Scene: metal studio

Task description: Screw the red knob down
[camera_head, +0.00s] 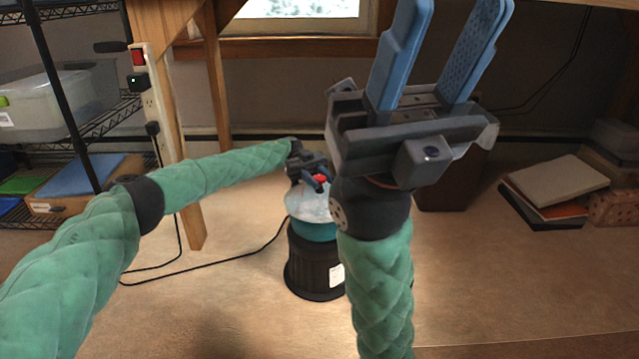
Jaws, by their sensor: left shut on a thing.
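The red knob (320,179) is a small red spot on top of a rounded device (311,206) with a pale upper part and a teal band. The device stands upright on a dark ribbed base (309,262). My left gripper (316,182) reaches in from the left and is shut on the red knob, its fingers partly hiding it. My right gripper (452,14) is raised close to the camera, its two blue fingers pointing up and apart with nothing between them. The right arm hides part of the device's right side.
Wire shelves at the left hold a clear plastic bin (60,98). Books (553,190) lie at the right. The floor at front right is clear.

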